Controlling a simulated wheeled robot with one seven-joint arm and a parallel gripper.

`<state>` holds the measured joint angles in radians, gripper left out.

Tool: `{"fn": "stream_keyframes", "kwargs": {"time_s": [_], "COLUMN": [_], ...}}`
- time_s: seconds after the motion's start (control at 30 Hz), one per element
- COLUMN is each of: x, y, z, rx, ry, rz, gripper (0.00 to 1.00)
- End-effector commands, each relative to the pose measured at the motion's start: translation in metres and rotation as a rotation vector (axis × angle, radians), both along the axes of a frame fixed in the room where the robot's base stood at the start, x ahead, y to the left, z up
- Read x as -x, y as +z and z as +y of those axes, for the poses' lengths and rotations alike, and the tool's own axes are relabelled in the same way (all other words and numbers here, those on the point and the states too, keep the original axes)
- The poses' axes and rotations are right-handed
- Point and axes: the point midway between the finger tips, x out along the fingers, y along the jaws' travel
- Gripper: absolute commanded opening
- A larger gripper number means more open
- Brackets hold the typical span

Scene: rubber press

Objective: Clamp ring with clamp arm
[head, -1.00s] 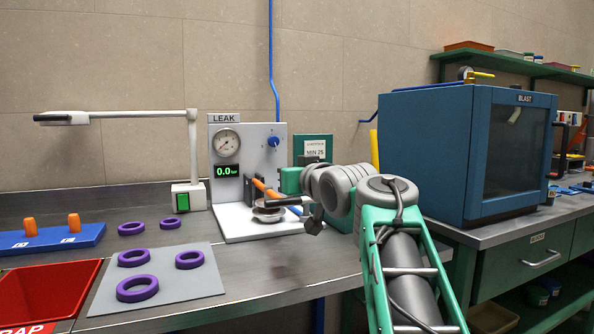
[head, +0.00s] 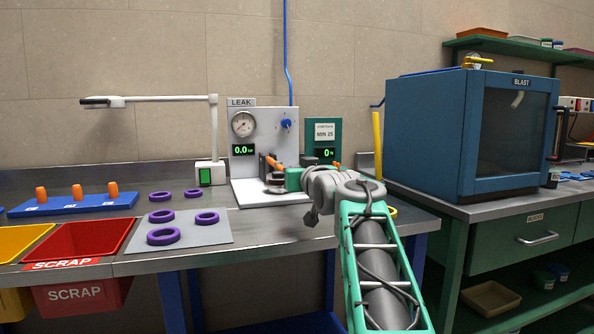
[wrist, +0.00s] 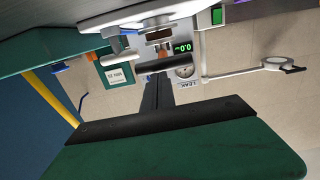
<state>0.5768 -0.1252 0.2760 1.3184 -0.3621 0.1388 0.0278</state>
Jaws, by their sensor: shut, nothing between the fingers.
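The leak tester, a white stand (head: 258,195) with a LEAK label, round gauge and 0.0 display, stands on the steel bench. A low round grey seat (head: 274,188) is at its front, partly behind my gripper; whether a ring lies on it I cannot tell. An orange-and-dark lever (head: 270,164), seemingly the clamp arm, rises at a slant behind the seat. My gripper (head: 285,179) is beside the seat, its tips small and hard to make out. In the wrist view my dark fingers (wrist: 158,88) are together and empty, pointing toward the tester's front (wrist: 178,30).
Purple rings (head: 164,236) lie on a grey mat (head: 215,235) and beyond it. A blue board (head: 60,207) with orange pegs, a red SCRAP bin (head: 90,240) and a yellow bin (head: 20,240) are left. A green force panel (head: 323,140) and blue BLAST cabinet (head: 430,140) are right.

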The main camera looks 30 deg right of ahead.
Motion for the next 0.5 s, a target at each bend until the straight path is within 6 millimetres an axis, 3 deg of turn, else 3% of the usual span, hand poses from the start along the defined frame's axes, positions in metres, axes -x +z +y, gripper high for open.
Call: {"fn": "stream_keyframes", "kwargs": {"time_s": [0.03, 0.1, 0.27, 0.47, 0.5], "x": [-0.008, -0.008, -0.005, 0.005, 0.017], "y": [-0.031, -0.029, -0.007, 0.044, 0.030], "z": [-0.001, 0.000, 0.003, 0.009, 0.011], "rx": [-0.026, -0.024, -0.020, -0.005, -0.006], "ry": [0.009, 0.010, 0.012, 0.014, 0.011], "rz": [0.050, 0.048, 0.037, 0.005, 0.006], "gripper": [0.00, 0.00, 0.00, 0.00, 0.00]}}
